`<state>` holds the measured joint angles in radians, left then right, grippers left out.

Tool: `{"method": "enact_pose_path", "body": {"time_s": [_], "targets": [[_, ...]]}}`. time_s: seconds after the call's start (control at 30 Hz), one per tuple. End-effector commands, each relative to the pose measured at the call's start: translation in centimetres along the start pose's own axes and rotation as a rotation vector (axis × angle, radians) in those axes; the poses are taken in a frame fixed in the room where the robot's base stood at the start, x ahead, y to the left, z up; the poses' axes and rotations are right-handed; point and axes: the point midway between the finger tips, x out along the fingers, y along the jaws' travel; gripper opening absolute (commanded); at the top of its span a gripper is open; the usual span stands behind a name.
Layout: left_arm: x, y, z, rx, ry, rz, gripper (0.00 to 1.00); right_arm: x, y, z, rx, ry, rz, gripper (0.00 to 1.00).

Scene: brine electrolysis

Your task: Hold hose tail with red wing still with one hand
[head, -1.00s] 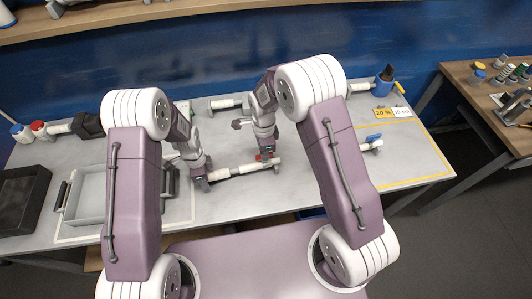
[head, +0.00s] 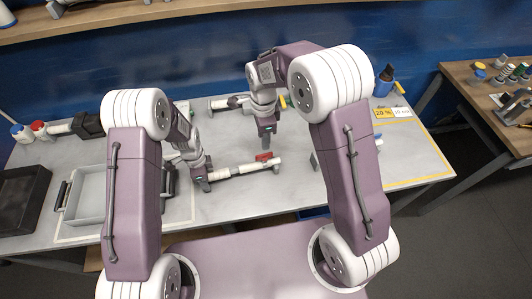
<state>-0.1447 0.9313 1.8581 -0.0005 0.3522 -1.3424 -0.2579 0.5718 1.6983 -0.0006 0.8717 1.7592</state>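The hose tail with the red wing (head: 240,170) is a white tube lying across the grey bench, with a dark left end. Its red wing (head: 264,157) sits on top near the right end. My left gripper (head: 204,181) is at the tube's left end, its fingers seemingly closed around it; the contact is small in the picture. My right gripper (head: 267,142) points down just behind and above the red wing, apart from the tube. Its fingertips are too small to tell how far they are open.
A grey tray (head: 88,205) and a black bin (head: 18,205) stand at the left. Another white tube (head: 222,104) lies at the back, partly hidden by my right arm. A blue holder (head: 384,84) stands at back right. A yellow-taped area (head: 425,180) at right is mostly clear.

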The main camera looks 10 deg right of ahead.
Motion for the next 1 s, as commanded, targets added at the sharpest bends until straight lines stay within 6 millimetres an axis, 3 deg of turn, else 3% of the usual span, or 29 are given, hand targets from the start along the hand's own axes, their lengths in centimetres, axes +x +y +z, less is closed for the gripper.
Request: {"method": "enact_pose_path", "body": {"time_s": [0.2, 0.4, 0.43, 0.5, 0.83, 1.0], "targets": [[0.0, 0.0, 0.0, 0.0, 0.0, -0.001, 0.0, -2.9, 0.0, 0.0, 0.0, 0.0, -0.001, 0.34], [0.0, 0.0, 0.0, 0.0, 0.0, -0.001, 0.0, -3.2, 0.0, 0.0, 0.0, 0.0, 0.001, 0.34], [0.0, 0.0, 0.0, 0.0, 0.0, -0.001, 0.6, -3.2, 0.0, 0.0, 0.0, 0.0, 0.001, 0.34], [0.0, 0.0, 0.0, 0.0, 0.0, -0.001, 0.79, -3.2, 0.0, 0.0, 0.0, 0.0, 0.001, 0.34], [-0.2, 0.0, 0.0, 0.0, 0.0, -0.001, 0.8, -3.2, 0.0, 0.0, 0.0, 0.0, 0.001, 0.34], [-3.0, -0.1, 0.0, 0.0, 0.001, -0.006, 0.8, -3.2, 0.0, 0.0, 0.0, 0.0, 0.001, 0.34]]}}
